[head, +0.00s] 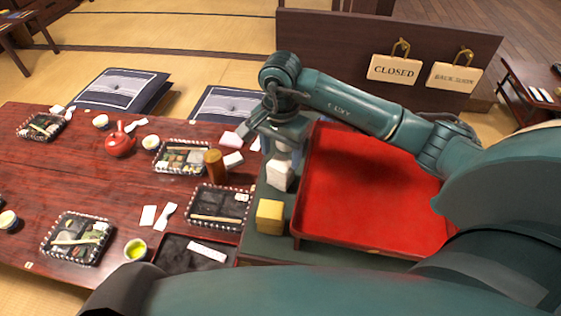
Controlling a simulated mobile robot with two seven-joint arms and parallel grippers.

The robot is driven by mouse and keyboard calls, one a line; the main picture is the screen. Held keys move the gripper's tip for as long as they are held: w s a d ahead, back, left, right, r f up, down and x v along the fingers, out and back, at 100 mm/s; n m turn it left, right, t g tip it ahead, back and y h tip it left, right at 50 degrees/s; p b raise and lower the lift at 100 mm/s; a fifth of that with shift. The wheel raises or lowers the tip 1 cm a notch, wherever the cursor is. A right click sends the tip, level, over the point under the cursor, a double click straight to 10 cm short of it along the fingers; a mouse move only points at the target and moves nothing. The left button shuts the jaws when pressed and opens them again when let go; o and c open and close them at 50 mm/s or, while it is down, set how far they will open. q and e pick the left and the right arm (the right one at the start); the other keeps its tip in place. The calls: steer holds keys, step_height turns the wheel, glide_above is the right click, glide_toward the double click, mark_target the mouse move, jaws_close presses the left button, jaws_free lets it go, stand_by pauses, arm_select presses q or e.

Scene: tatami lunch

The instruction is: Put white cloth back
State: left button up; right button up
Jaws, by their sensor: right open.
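A white folded cloth (279,176) sits on the dark green surface (262,248) beside the red tray, just behind a yellow folded cloth (270,216). My right gripper (282,150) is open, pointing down directly above the white cloth. Its fingertips are small and partly hidden, so I cannot tell whether they touch the cloth. Another small white piece (233,160) lies on the table to the left, near a pink one (232,141). My left gripper is not in view.
A large empty red tray (365,190) lies right of the cloths, under my right arm. The low dark red table (110,187) holds bento trays, a red teapot (120,144), a brown cylinder (214,165) and a green tea cup (135,250). A board with signs (394,69) stands behind.

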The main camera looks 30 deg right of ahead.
mark_target(280, 162)
step_height(280, 162, up, 8)
steer(key=shift+f, duration=0.25)
stand_by(0.5)
